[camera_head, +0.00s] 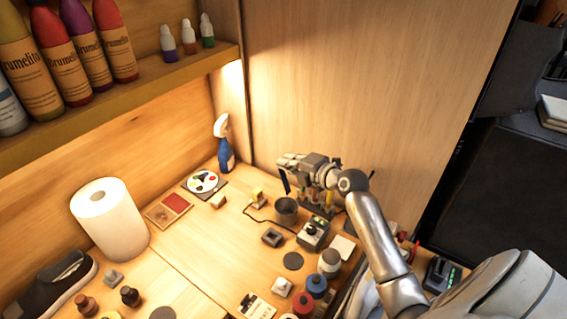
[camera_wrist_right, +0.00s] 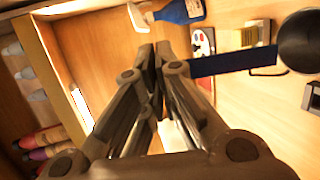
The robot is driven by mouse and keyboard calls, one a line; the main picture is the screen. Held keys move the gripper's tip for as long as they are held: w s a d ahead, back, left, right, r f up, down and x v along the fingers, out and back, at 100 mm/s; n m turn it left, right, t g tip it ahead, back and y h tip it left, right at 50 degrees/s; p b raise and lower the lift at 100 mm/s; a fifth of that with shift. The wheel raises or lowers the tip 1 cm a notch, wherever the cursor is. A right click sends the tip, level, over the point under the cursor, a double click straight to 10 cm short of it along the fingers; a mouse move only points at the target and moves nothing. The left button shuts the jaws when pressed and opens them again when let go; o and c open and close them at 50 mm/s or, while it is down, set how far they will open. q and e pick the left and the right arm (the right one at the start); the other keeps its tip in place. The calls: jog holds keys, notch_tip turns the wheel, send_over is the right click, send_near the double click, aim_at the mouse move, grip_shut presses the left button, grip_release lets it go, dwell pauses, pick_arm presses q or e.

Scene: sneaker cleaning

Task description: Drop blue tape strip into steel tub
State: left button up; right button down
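My right gripper (camera_head: 284,162) is above the back middle of the bench and also fills the wrist view (camera_wrist_right: 160,55). Its fingers are closed on one end of a dark blue tape strip (camera_head: 285,183). In the wrist view the strip (camera_wrist_right: 235,62) sticks out to the right from the fingertips. The steel tub (camera_head: 287,213) stands on the bench below the strip's free end, which hangs above it. The tub also shows as a dark round shape (camera_wrist_right: 303,40) at the right edge of the wrist view. My left gripper is not in view.
A blue spray bottle (camera_head: 225,150) stands at the back. A soldering-type station (camera_head: 313,234) and a rack of small tools (camera_head: 318,203) are close to the tub. A paper towel roll (camera_head: 109,220) and a sneaker (camera_head: 52,285) are at left.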

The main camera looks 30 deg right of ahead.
aim_at(288, 186)
jog(key=shift+a+f+b, duration=0.1)
jog(key=shift+f+b, duration=2.6)
jog(key=shift+b, duration=0.2)
jog(key=shift+f, duration=0.3)
jog(key=shift+f+b, duration=0.75)
jog(key=shift+f, duration=1.15)
jog(key=c, duration=1.6)
grip_release()
jog(key=shift+o, duration=0.2)
jog(key=v, duration=1.2)
